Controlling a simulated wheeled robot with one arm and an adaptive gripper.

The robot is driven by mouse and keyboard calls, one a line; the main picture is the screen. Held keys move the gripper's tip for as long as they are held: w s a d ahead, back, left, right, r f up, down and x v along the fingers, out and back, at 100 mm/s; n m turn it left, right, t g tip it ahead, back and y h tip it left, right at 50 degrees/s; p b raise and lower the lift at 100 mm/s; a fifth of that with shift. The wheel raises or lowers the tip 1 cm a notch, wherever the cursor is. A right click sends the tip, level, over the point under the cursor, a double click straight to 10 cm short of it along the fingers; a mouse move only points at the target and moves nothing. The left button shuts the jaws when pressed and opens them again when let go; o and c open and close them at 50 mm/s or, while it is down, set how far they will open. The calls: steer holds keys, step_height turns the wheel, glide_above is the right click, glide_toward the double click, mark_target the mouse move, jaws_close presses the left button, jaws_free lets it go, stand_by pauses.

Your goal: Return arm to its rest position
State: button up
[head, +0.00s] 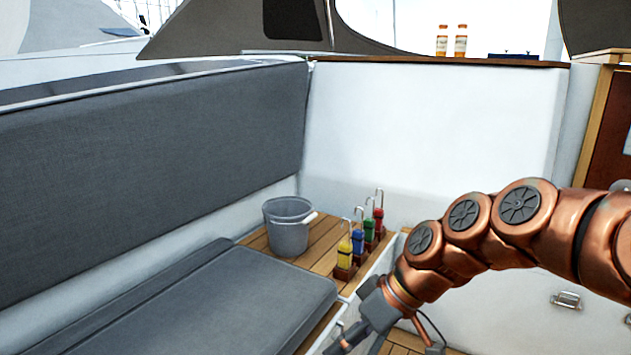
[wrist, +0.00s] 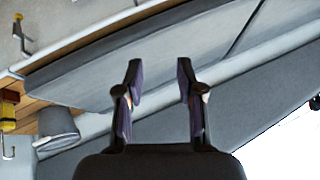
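My copper-coloured arm (head: 470,240) reaches in from the right edge of the head view and bends down toward the lower middle. My gripper (head: 345,345) is at its end, low by the front edge of the wooden bench top and partly cut off by the bottom of the picture. In the wrist view the two dark fingers of my gripper (wrist: 160,85) stand apart with nothing between them. The grey seat cushion shows beyond them, and the gripper touches nothing that I can see.
A grey bucket (head: 288,228) stands on the wooden bench top (head: 325,228). Several coloured handled items, including a yellow one (head: 345,252), stand in a row beside it. A grey seat cushion (head: 200,305) lies at left. Two orange bottles (head: 460,42) stand on the ledge behind.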

steer(key=s+d+r+m+g+h+p, duration=0.1)
steer(key=s+d+r+m+h+p, duration=0.2)
steer(key=s+p, duration=0.7)
steer(key=s+d+r+m+g+h+p, duration=0.1)
steer(key=s+d+r+m+h+p, duration=0.3)
steer(key=s+d+r+p, duration=0.6)
steer(key=shift+s+d+r+m+p, duration=0.3)
steer(key=shift+s+r+m, duration=0.15)
steer(key=shift+m, duration=0.95)
